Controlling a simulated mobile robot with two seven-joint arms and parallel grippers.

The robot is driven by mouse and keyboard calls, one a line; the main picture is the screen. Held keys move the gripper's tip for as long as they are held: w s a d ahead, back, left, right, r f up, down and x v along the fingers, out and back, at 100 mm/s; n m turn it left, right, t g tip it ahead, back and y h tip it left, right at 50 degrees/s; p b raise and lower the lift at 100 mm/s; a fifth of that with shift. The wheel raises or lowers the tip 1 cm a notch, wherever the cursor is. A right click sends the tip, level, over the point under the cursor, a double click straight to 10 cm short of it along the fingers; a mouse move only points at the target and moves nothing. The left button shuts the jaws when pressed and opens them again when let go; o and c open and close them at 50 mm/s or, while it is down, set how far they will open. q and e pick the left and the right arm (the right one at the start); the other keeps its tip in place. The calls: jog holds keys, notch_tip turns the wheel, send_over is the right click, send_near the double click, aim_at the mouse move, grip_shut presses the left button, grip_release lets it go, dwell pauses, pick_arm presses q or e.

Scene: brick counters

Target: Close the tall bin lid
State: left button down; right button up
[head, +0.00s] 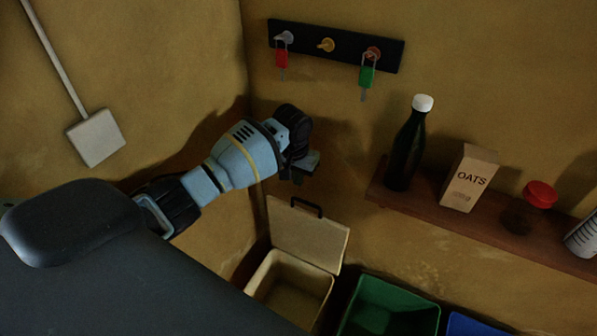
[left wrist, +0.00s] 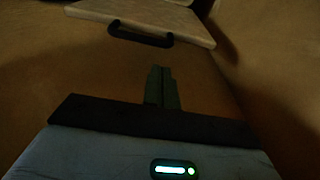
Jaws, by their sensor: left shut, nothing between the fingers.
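The tall bin (head: 286,284) is cream coloured and stands in the corner at the bottom of the head view. Its lid (head: 309,234) stands open, tilted up against the wall side, with a dark handle (head: 307,207) at its top edge. The lid (left wrist: 165,18) and its dark handle (left wrist: 140,36) also show at the top of the left wrist view. My left gripper (head: 309,167) is shut and empty, above the lid and apart from it. Its closed fingers (left wrist: 162,88) show in the left wrist view, a little short of the handle. My right gripper is not in view.
A green bin (head: 388,308) and a blue bin (head: 475,325) stand right of the tall bin. A wooden shelf (head: 480,224) on the wall holds a dark bottle (head: 408,150), an oats carton (head: 470,180) and a red-lidded jar (head: 538,196). A key rack (head: 345,46) hangs above.

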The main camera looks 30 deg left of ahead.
pick_arm(q)
jog(key=f, duration=0.3)
jog(key=f+b, duration=0.1)
jog(key=f, duration=0.1)
jog(key=shift+w+f, duration=0.25)
jog(key=shift+w, duration=0.15)
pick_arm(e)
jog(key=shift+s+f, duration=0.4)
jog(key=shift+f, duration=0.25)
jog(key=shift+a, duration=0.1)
